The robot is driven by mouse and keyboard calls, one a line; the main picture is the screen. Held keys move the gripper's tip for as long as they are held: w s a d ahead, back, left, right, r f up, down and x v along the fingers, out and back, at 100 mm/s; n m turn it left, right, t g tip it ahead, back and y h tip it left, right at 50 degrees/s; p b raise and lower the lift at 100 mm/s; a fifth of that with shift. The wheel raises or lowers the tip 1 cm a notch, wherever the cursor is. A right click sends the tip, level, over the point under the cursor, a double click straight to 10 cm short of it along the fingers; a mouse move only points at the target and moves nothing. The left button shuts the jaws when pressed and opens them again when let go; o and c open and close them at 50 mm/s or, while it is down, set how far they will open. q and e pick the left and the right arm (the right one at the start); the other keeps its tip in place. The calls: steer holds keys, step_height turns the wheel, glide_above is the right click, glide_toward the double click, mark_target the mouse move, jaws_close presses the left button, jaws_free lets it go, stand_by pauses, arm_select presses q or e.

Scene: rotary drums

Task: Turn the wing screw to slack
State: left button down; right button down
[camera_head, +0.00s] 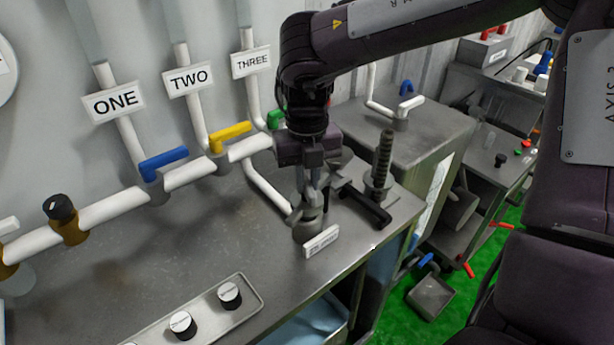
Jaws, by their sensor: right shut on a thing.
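The wing screw (309,215) stands upright on a round base near the right end of the grey worktop, behind a small white label plate (321,241) whose text I cannot read. My right gripper (312,190) comes down on it from above, pointing down, and is shut on it. The fingers hide part of the screw, so its exact wing angle is hard to tell. My left gripper is not in view.
A threaded post with a black bar clamp (365,206) stands close to the right of my right gripper. Pipes with a blue handle (163,164), a yellow handle (230,136) and a green handle run behind. A knob tray (197,318) lies in front; the worktop (130,255) left is clear.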

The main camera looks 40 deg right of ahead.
mark_target(307, 182)
steer(key=shift+r+n, duration=0.1)
steer(key=shift+n, duration=0.5)
steer(key=c, duration=1.4)
jaws_free()
step_height(307, 182, up, 8)
steer(key=shift+f, duration=0.15)
